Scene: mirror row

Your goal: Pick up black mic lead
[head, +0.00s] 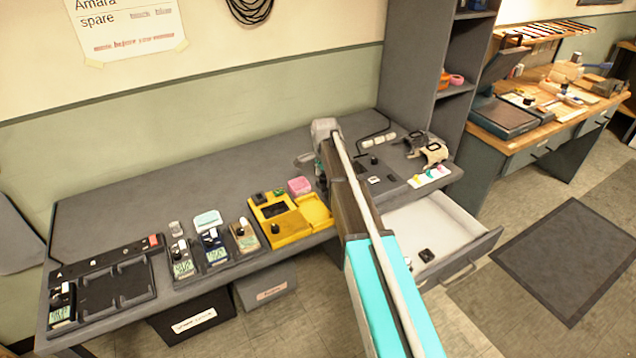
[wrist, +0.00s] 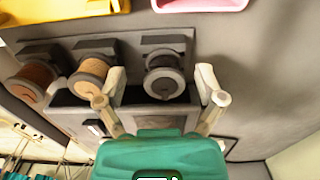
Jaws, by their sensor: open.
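In the wrist view a dark grey-black round coil or spool (wrist: 164,80) sits in a holder on a grey rack (wrist: 122,48). It is probably the black mic lead, but I cannot read any label. A tan one (wrist: 91,78) and a brown one (wrist: 33,84) sit in the holders to its left. My gripper (wrist: 162,98) is open, with one pale finger on each side of the dark one. The fingers look apart from it, and nothing is held. In the head view my arm hides the rack and most of the gripper.
In the head view a yellow case (head: 288,223) and a pink box (head: 299,186) stand left of my arm on the grey bench (head: 150,205). An open white drawer (head: 420,217) juts out at right. A tall grey shelf unit (head: 415,65) stands behind.

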